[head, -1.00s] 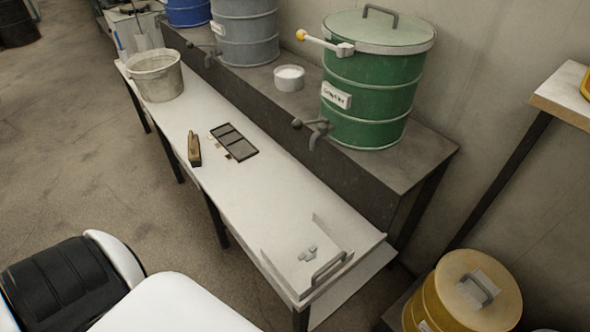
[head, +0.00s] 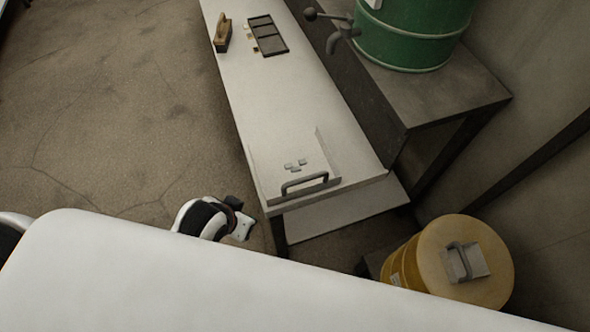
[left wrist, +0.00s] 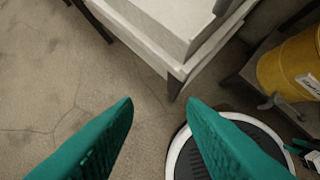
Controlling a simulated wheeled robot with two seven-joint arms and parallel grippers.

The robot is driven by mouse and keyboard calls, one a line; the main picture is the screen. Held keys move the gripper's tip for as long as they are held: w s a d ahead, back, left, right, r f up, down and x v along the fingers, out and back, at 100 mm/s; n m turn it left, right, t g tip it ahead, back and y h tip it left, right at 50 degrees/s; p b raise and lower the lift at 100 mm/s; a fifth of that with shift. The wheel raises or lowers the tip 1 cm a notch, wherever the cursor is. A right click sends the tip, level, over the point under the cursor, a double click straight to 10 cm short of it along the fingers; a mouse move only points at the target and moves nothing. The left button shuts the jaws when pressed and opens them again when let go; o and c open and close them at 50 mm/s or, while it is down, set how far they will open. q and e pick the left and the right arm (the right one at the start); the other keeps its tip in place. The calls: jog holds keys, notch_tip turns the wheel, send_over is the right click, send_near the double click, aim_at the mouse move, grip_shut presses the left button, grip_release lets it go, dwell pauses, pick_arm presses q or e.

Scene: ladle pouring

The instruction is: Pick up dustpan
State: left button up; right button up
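The white dustpan (head: 262,172) lies at the near end of the long table, with a dark grey handle (head: 305,183) toward its near edge and small grey pieces inside. In the left wrist view the dustpan (left wrist: 165,18) shows at the top, partly cut off. My left gripper (left wrist: 160,102) is open and empty, its teal fingers wide apart over the floor, short of the table corner. In the head view only a black and white arm part shows beside the table; the fingers are hidden. A small teal and white part at the left wrist view's right edge may be my right gripper; its state is unclear.
A brush (head: 222,35) and a dark tray (head: 267,35) lie farther up the table (head: 290,100). A green drum (head: 415,30) stands on a bench at the right. A yellow drum (head: 430,265) stands right of the table end. Open floor lies left of the table.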

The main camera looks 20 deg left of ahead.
aim_at(295, 191)
pick_arm(q)
jog(key=w+d+r+m+t+h, duration=0.1)
jog(key=w, duration=0.1)
jog(key=w+d+r+m+t+h, duration=0.1)
jog(key=w+d+t, duration=0.1)
jog(key=w+d+r+m+t+h, duration=0.1)
jog(key=w+r, duration=0.1)
jog(key=w, duration=0.1)
jog(key=shift+d+t+h, duration=0.25)
jog(key=shift+t+h, duration=0.05)
jog(key=shift+t, duration=0.1)
jog(key=shift+w+d+m+h, duration=0.15)
jog(key=shift+d+m+h, duration=0.1)
jog(key=shift+m+h, duration=0.3)
jog(key=shift+d+f+m+h, duration=0.15)
jog(key=shift+m+h, duration=0.3)
jog(key=s+a+f+m+g+h, duration=0.2)
jog(key=s+a+m+h, duration=0.1)
jog(key=a+m+h, duration=0.15)
jog(key=shift+n+h, duration=0.35)
jog(key=shift+n, duration=0.1)
jog(key=x, duration=0.6)
jog(key=shift+d, duration=0.55)
jog(key=shift+w+x, duration=0.25)
jog(key=shift+x, duration=2.5)
jog(key=shift+a, duration=0.25)
